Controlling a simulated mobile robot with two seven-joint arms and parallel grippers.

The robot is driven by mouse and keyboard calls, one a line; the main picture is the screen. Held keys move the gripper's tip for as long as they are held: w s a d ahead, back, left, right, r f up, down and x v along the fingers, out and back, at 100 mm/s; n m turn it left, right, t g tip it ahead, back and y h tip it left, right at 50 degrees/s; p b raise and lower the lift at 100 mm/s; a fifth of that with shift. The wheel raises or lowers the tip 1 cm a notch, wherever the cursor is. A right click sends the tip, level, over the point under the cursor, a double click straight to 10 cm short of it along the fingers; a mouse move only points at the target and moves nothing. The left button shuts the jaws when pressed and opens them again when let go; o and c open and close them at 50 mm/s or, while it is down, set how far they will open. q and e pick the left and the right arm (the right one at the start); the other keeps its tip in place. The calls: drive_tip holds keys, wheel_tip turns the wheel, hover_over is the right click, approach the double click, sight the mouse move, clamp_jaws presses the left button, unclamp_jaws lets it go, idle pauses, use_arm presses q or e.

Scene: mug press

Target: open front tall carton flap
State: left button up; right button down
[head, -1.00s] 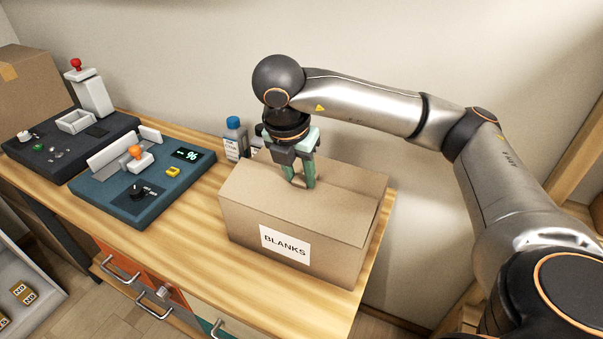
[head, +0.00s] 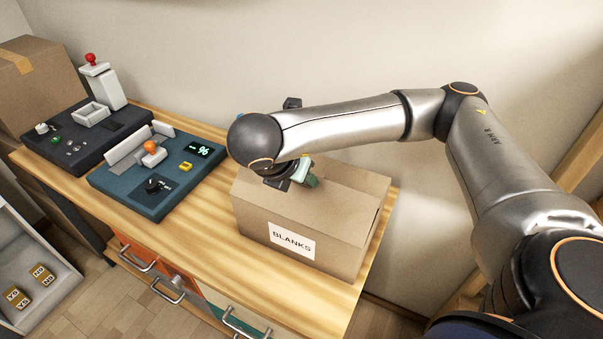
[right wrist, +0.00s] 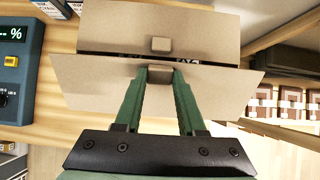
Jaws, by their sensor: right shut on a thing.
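The tall brown carton (head: 345,205) with a BLANKS label stands on the wooden table in the head view. In the right wrist view its two top flaps show, with a narrow dark gap between them. The front flap (right wrist: 90,85) is the lower one there and looks slightly raised. My right gripper (right wrist: 159,72) is shut on the small tab at that flap's edge. The back flap (right wrist: 205,30) has its own tab (right wrist: 161,44), which is free. In the head view my right gripper (head: 308,182) is tilted over the carton top, partly hidden by its wrist. My left gripper is not in view.
Left of the carton stand a teal press (head: 150,175) with a lit display and a dark device (head: 80,135) with a red knob. Another carton (head: 40,75) is at far left. A pale drawer (head: 35,265) holds small labelled blocks. The wall is close behind.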

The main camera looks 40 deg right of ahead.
drive_tip(key=shift+c, duration=2.4)
unclamp_jaws()
drive_tip(key=p+v, duration=0.1)
drive_tip(key=v, duration=1.1)
drive_tip(key=shift+r, duration=0.2)
drive_tip(key=shift+s, duration=0.1)
